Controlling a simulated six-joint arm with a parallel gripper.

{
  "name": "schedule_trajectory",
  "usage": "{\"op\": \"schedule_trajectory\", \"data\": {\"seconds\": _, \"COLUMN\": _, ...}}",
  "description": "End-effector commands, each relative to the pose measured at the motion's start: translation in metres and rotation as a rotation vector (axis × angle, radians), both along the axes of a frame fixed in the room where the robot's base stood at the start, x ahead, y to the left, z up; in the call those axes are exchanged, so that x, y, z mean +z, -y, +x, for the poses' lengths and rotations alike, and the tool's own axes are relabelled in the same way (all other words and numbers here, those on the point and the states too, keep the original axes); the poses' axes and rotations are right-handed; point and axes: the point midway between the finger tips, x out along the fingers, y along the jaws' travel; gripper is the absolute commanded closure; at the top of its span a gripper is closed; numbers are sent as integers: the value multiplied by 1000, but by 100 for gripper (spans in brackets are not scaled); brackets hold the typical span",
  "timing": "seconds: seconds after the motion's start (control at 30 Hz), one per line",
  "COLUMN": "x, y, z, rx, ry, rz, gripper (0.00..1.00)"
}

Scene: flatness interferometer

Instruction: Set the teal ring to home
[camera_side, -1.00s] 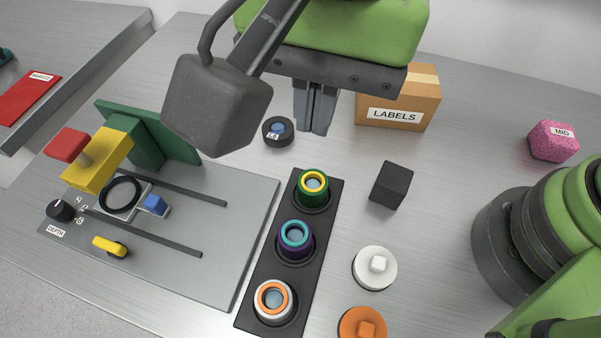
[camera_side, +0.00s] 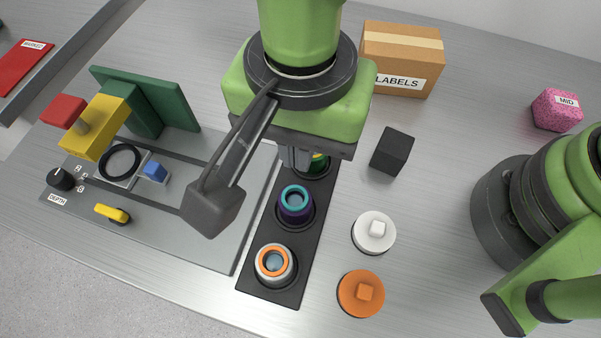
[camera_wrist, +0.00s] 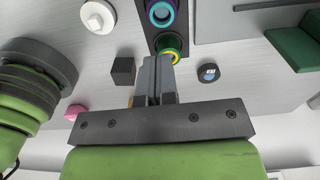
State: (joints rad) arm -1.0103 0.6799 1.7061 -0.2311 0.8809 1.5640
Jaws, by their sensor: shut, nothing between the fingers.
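The teal ring (camera_side: 294,198) tops a dark purple cylinder standing upright in the middle hole of a black rack (camera_side: 265,291). It also shows at the top of the wrist view (camera_wrist: 161,10). My gripper (camera_side: 297,165) is shut and empty, over the far end of the rack. In the side view it partly hides the green cylinder with a yellow ring (camera_side: 319,163) in the far hole. In the wrist view my fingertips (camera_wrist: 158,60) appear close beside that yellow ring; I cannot tell whether they touch. No marking that reads home is legible.
An orange-ringed white cylinder (camera_side: 273,262) fills the near hole. A white lid (camera_side: 372,245), an orange lid (camera_side: 356,305) and a black cube (camera_side: 390,151) stand to the right. The grey instrument plate (camera_side: 215,255) lies left. A dark puck (camera_wrist: 208,73) shows in the wrist view.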

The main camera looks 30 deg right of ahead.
Motion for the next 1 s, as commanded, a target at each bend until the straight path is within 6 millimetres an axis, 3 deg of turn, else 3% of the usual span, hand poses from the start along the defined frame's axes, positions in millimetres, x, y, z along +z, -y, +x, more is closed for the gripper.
{"op": "schedule_trajectory", "data": {"seconds": 0.2, "x": -47, "y": 1, "z": -1, "rx": 0, "ry": -2, "rz": -5, "gripper": 100}}
{"op": "schedule_trajectory", "data": {"seconds": 0.4, "x": -73, "y": 0, "z": 0, "rx": 0, "ry": -1, "rz": -2, "gripper": 100}}
{"op": "schedule_trajectory", "data": {"seconds": 1.0, "x": -89, "y": 0, "z": 0, "rx": 0, "ry": -1, "rz": -1, "gripper": 100}}
